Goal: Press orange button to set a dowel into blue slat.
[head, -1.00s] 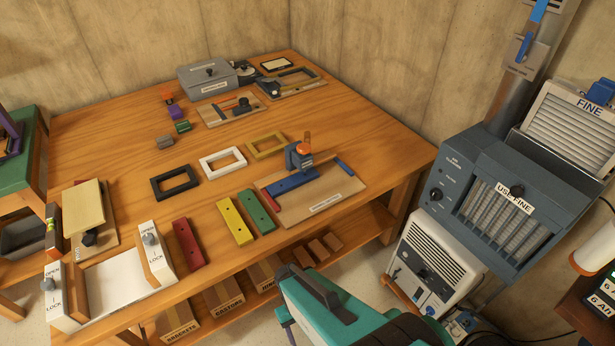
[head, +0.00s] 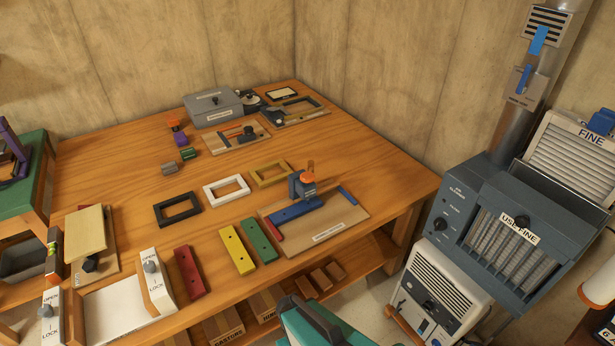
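The orange button (head: 307,178) caps a small blue-grey press (head: 300,189) on a wooden board (head: 335,222) near the table's right front. The blue slat (head: 292,212) lies on that board, with one end at the foot of the press. A red block and a blue strip lie along the board's ends. I cannot see whether a dowel is in the blue slat. Part of my teal arm shows at the bottom edge; my gripper is not in view.
Red (head: 188,272), yellow (head: 237,250) and green (head: 259,240) slats lie left of the board. Black, white and yellow frames lie behind them. A white tray (head: 110,305) with lock knobs stands front left. A blue-grey machine (head: 500,225) stands right of the table (head: 350,150).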

